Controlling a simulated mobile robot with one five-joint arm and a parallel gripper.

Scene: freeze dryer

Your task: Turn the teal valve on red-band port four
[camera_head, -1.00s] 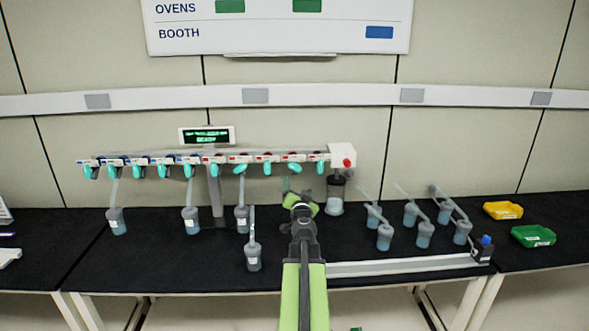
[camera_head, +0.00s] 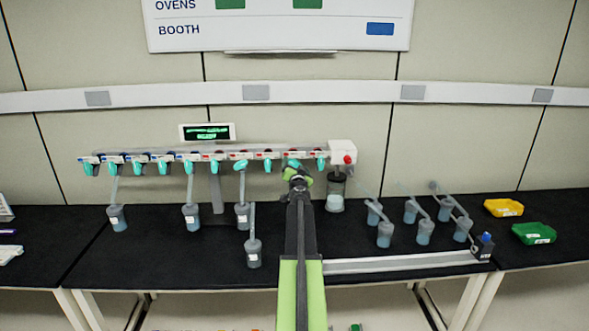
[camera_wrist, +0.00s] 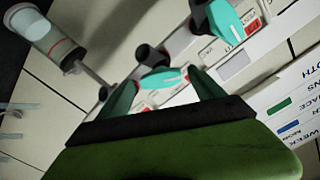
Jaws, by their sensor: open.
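The manifold (camera_head: 225,156) is a long rail with a row of teal valves, blue-marked ports at the left and red-marked ports at the right. My gripper (camera_head: 297,172) is up at the right part of the rail and partly covers a teal valve (camera_head: 292,163). In the wrist view my gripper (camera_wrist: 165,92) is open, and a teal valve (camera_wrist: 163,78) with a dark knob lies between and just beyond its fingertips. I cannot tell whether they touch. Another teal valve (camera_wrist: 225,18) sits further along the rail. The port numbers are too small to read.
A white box with a red knob (camera_head: 343,153) ends the rail, above a clear jar (camera_head: 335,190). Grey-capped flasks (camera_head: 191,215) stand below the rail and others (camera_head: 385,235) at the right. Yellow (camera_head: 503,208) and green (camera_head: 533,233) bins lie far right.

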